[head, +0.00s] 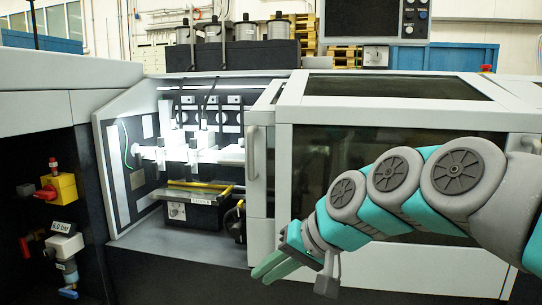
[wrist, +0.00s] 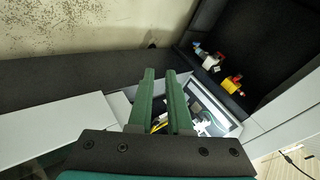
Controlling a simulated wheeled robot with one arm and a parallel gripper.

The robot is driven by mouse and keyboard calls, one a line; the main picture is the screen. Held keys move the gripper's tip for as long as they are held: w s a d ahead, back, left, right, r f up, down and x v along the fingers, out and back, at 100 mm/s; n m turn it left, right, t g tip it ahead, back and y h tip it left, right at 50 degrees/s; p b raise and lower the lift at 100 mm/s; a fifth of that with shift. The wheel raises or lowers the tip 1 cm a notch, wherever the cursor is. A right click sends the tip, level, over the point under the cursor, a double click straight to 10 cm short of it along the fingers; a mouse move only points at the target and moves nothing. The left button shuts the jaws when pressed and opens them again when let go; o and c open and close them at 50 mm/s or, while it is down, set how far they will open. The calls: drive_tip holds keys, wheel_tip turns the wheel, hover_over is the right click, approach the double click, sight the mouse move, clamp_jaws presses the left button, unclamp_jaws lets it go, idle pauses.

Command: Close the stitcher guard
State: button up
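The stitcher bay (head: 195,150) stands uncovered, with its lit white stitching heads showing. The guard (head: 284,170) is a light grey framed panel with a dark window, to the right of the bay, leaving the bay open. Its upright grey handle (head: 252,152) is on the left edge. My gripper (head: 272,263) is low in front of the guard, below and slightly right of the handle, and apart from the handle in the picture. In the wrist view its two green fingers (wrist: 161,72) stand a narrow gap apart with nothing held between them. My arm hides the guard's lower right part.
A yellow and red switch (head: 58,187) and an air valve unit (head: 66,247) stick out from the dark left cabinet front. A control panel (head: 376,20) is above the machine. Open floor space in front of the machine shows little.

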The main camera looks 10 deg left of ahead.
drive_tip(key=w+a+r+y, duration=0.1)
drive_tip(key=w+r, duration=0.1)
drive_tip(key=w+a+r+m+t+y, duration=0.1)
drive_tip(key=w+r, duration=0.2)
drive_tip(key=w+a+r+y+b, duration=0.1)
drive_tip(key=w+r, duration=0.1)
drive_tip(key=w, duration=0.1)
drive_tip(key=shift+w+a+r+t, duration=0.25)
drive_tip(key=shift+a+r+t, duration=0.05)
drive_tip(key=shift+a+r, duration=0.05)
clamp_jaws()
drive_tip(key=w+r+m+t+y, duration=0.1)
drive_tip(key=w+r+m+y, duration=0.15)
drive_tip(key=w, duration=0.25)
drive_tip(key=m+t+b, duration=0.2)
drive_tip(key=m+t, duration=0.3)
drive_tip(key=t, duration=0.1)
approach(264, 146)
drive_tip(key=shift+a+r, duration=0.5)
drive_tip(key=shift+a, duration=2.2)
drive_tip(key=shift+w+a+y, duration=0.25)
drive_tip(key=shift+a, duration=0.3)
